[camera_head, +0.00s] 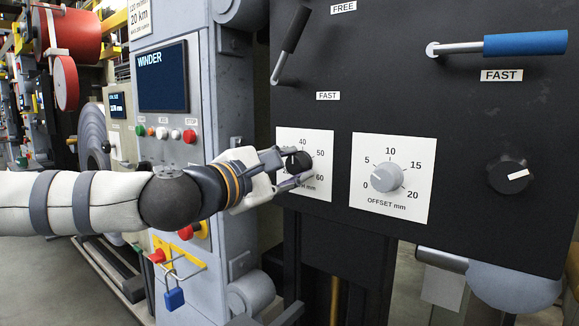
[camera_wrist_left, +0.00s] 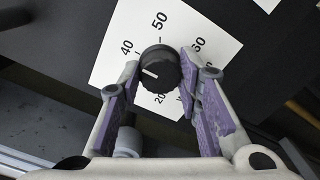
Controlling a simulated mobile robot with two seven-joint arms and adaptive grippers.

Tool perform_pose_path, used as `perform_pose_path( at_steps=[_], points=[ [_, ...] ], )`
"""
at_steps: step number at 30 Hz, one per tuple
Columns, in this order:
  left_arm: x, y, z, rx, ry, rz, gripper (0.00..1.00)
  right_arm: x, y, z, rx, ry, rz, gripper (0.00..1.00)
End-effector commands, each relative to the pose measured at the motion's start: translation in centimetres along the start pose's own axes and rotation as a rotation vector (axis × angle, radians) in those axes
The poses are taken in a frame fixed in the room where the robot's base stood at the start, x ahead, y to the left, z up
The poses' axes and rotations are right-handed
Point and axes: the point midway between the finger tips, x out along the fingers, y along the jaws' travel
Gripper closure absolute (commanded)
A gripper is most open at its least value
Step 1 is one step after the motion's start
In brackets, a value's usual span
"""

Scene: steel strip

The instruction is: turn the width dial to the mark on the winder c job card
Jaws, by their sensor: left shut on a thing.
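The black width dial (camera_head: 298,162) sits on a white scale plate (camera_head: 318,140) marked in mm, on a dark panel. My left gripper (camera_head: 293,166) is shut on this dial, with its fingers on either side of it. In the left wrist view the dial (camera_wrist_left: 160,67) lies between the two purple-padded fingers (camera_wrist_left: 157,84). Its white pointer line points left in that view, a little below the 40 mark. Part of the scale's low end is hidden by a finger. I cannot make out a winder C job card. My right gripper is not in view.
A grey offset dial (camera_head: 386,177) on its own white plate is close right of the width dial. A black knob (camera_head: 509,173) and a blue-handled lever (camera_head: 525,43) are further right. A black lever (camera_head: 290,45) hangs above. A winder screen (camera_head: 163,78) stands left.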

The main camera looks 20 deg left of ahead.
Motion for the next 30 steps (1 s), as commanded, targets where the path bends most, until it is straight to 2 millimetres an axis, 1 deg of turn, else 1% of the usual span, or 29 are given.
perform_pose_path(
  at_steps=[1, 2, 3, 11, 14, 17, 21, 24, 27, 30],
  points=[
    [0.0, -0.2, 0.0, 0.0, 0.0, -0.004, 0.64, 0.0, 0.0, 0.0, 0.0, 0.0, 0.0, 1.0],
    [0.0, -0.2, 0.0, 0.0, 0.0, -0.004, 0.57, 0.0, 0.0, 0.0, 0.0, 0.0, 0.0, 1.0],
    [0.0, -0.2, 0.0, 0.0, 0.0, -0.003, 0.48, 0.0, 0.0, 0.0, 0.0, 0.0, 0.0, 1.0],
    [0.0, -0.1, 0.0, 0.001, 0.0, -0.001, 0.48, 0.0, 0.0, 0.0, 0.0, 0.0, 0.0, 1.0],
    [-0.7, 0.0, 0.0, 0.0, 0.0, 0.0, 0.48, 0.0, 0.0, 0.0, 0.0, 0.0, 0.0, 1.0],
    [-2.8, 0.1, 0.0, 0.0, -0.002, 0.002, 0.48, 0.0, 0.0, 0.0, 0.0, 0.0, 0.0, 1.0],
    [-6.8, 0.1, 0.0, -0.003, -0.002, 0.003, 0.48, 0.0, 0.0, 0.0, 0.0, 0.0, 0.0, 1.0],
    [-9.2, 0.1, 0.1, -0.002, -0.002, 0.002, 0.48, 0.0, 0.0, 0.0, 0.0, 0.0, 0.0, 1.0],
    [-10.9, 0.1, 0.0, -0.001, 0.0, 0.001, 0.48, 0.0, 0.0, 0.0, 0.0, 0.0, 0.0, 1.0],
    [-11.8, 0.0, 0.0, 0.0, -0.001, -0.001, 0.48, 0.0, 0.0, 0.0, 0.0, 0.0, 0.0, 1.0]
  ],
)
